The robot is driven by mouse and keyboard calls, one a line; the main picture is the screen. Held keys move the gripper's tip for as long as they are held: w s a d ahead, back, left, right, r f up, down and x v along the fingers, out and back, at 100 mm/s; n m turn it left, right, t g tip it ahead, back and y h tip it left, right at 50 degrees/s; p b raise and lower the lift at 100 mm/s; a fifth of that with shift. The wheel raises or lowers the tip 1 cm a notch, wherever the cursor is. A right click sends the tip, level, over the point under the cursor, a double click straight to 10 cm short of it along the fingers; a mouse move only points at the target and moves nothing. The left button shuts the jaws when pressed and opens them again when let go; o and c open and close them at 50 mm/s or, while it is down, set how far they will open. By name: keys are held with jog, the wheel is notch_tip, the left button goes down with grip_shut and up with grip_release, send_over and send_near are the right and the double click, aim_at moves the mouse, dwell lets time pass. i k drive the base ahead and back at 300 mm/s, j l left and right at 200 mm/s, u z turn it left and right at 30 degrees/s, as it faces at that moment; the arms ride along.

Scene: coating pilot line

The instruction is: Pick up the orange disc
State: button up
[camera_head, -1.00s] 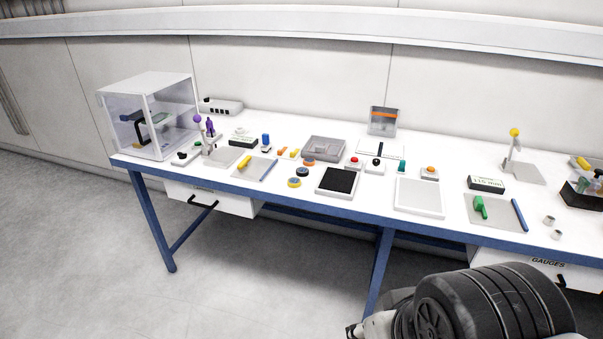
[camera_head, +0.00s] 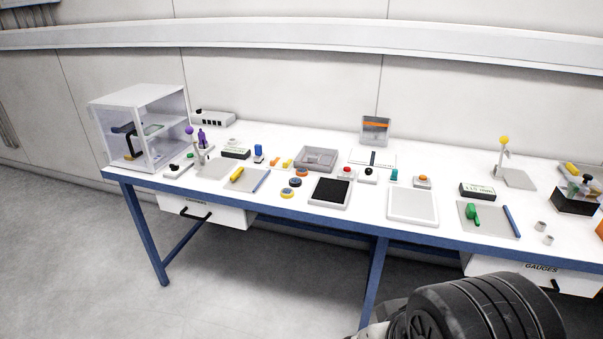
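The orange disc (camera_head: 302,172) lies on the white bench top, left of the middle, just in front of a grey tray (camera_head: 334,163). A dark disc with a blue edge (camera_head: 295,183) and a yellow disc (camera_head: 287,193) lie close in front of it in a slanting row. A dark cylindrical part of my arm shows at the bottom right, below the bench's front edge and well apart from the discs. My gripper's fingers are not in the picture.
The white bench (camera_head: 262,216) has a blue frame. A black pad (camera_head: 330,192) lies right of the discs, with a white plate (camera_head: 412,204) further right. A clear cabinet (camera_head: 140,128) stands at the left end. Open floor lies in front.

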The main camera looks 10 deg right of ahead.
aim_at(302, 171)
jog(key=i+u, duration=0.1)
jog(key=i, duration=0.6)
jog(key=i+u, duration=0.1)
jog(key=i, duration=0.65)
jog(key=i+l+u, duration=0.1)
jog(key=i, duration=0.6)
jog(key=l, duration=0.1)
